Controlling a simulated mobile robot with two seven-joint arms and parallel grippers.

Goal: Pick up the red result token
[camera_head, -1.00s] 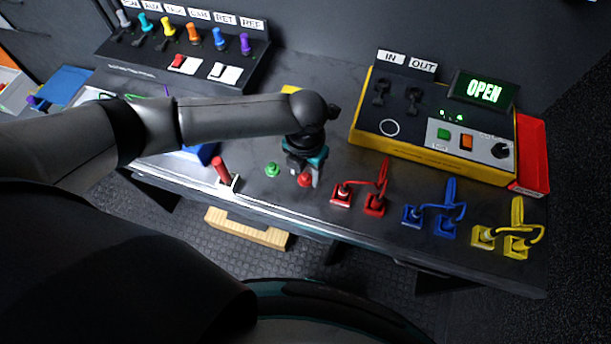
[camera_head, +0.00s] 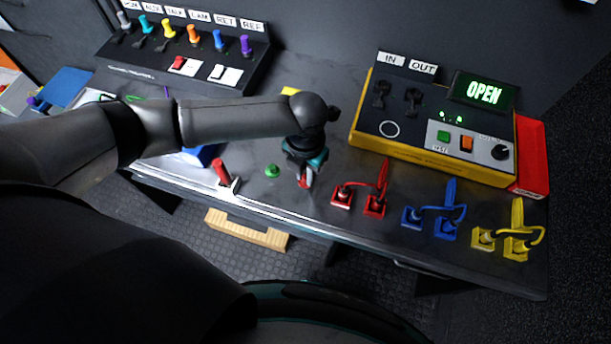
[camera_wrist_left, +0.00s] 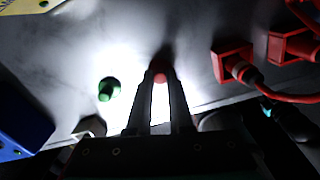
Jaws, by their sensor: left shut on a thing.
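The red result token (camera_head: 303,183) is on the dark bench near its front edge, mostly hidden by my left gripper (camera_head: 306,180). My left gripper points down and is shut on the token. In the left wrist view the token (camera_wrist_left: 161,73) shows between the fingertips (camera_wrist_left: 161,80). I cannot tell whether it is clear of the bench surface. A green token (camera_head: 272,170) stands on the bench just to the left; it also shows in the left wrist view (camera_wrist_left: 108,89). My right gripper is not in view.
Red (camera_head: 373,205), blue (camera_head: 443,229) and yellow (camera_head: 515,249) cabled plugs line the front edge to the right. A yellow-and-grey tester (camera_head: 435,163) reading OPEN stands behind them. A red-handled lever (camera_head: 221,172) stands to the left. A switch panel (camera_head: 140,73) is at the back left.

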